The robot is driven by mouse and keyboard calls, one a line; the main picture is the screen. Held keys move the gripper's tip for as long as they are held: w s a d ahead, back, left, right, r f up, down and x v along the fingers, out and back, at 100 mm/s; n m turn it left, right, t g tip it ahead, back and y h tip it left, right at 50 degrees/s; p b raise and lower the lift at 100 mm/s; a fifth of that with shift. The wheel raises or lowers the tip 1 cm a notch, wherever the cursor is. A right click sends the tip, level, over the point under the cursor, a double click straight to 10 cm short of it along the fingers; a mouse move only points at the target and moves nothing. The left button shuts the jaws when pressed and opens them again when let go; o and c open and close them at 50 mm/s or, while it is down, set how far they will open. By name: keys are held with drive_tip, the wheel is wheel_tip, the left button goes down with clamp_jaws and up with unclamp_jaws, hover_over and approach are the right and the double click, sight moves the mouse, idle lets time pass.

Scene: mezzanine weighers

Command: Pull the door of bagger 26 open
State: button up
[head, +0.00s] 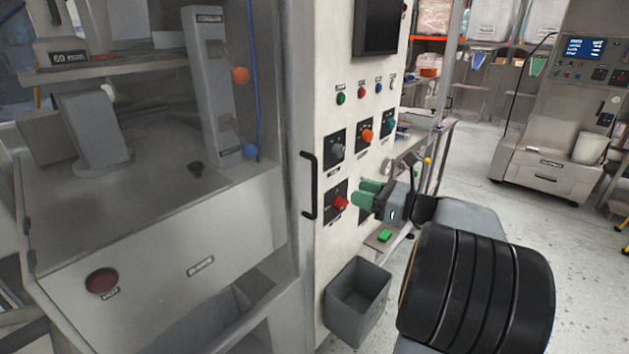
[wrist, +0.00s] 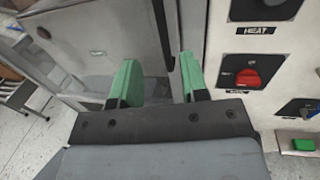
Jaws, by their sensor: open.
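A black vertical bar handle (head: 313,187) stands at the edge between the see-through enclosure on the left and the white control panel (head: 300,100). No number 26 is readable, so I cannot tell for sure which door it belongs to; it looks shut. My gripper (head: 367,194), with green fingers, is to the right of the handle in the head view, in front of the panel's lower knobs. In the wrist view my gripper (wrist: 158,78) is open and empty. The handle (wrist: 162,30) shows beyond the fingertips, between them in the picture, its lower end nearer the right finger.
A red knob (head: 340,202) sits on the panel right of the handle, and shows in the wrist view (wrist: 247,78). A grey bin (head: 357,300) is below the panel. Another machine (head: 560,110) stands at the back right. The floor (head: 470,215) between is clear.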

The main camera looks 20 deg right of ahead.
drive_tip(key=p+x, duration=0.1)
drive_tip(key=x, duration=1.2)
drive_tip(key=shift+c, duration=0.3)
clamp_jaws()
